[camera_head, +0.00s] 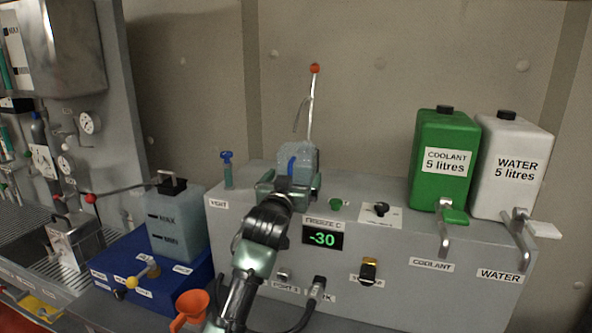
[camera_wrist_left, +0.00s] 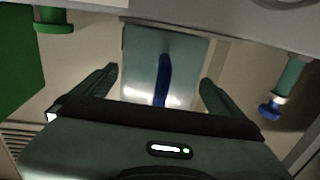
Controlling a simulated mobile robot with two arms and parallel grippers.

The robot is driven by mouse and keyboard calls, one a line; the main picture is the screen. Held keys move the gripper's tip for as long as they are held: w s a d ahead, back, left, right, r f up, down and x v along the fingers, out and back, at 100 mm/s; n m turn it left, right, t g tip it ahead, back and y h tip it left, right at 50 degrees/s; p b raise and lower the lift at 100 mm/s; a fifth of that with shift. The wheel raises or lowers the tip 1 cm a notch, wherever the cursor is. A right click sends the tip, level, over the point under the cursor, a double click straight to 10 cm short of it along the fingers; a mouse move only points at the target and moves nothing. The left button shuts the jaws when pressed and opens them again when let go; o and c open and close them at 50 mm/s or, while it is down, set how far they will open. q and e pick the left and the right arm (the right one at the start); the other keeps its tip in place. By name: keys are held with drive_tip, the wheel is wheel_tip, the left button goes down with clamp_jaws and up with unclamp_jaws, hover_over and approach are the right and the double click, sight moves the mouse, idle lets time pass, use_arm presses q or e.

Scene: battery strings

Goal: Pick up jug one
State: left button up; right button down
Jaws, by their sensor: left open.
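A clear bluish jug (camera_head: 298,152) with a blue strip stands upright on top of the grey machine, below a thin lever with an orange knob. I see no label saying that it is jug one. My left gripper (camera_head: 289,184) is open right in front of it and hides its lower part. In the left wrist view the jug (camera_wrist_left: 185,65) shows between the two spread fingers of the left gripper (camera_wrist_left: 158,90), with gaps on both sides. I cannot tell how deep the fingers reach around it. My right gripper is not in view.
A second jug (camera_head: 178,225) with MAX and MIN marks stands on a blue base (camera_head: 150,278) at left. A blue valve (camera_head: 227,168) is left of the gripper. Green coolant (camera_head: 444,190) and white water (camera_head: 508,195) tanks stand at right. An orange funnel (camera_head: 192,305) is near the front.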

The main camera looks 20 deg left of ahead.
use_arm(q)
drive_tip(key=shift+w+f, duration=0.2)
drive_tip(key=shift+w, duration=0.35)
drive_tip(key=shift+w+f, duration=0.15)
drive_tip(key=shift+w, duration=0.35)
drive_tip(key=shift+s+r, duration=0.15)
drive_tip(key=shift+s, duration=0.1)
drive_tip(key=shift+c, duration=1.2)
drive_tip(key=c, duration=1.5)
drive_tip(key=shift+c, duration=1.2)
drive_tip(key=shift+r, duration=0.1)
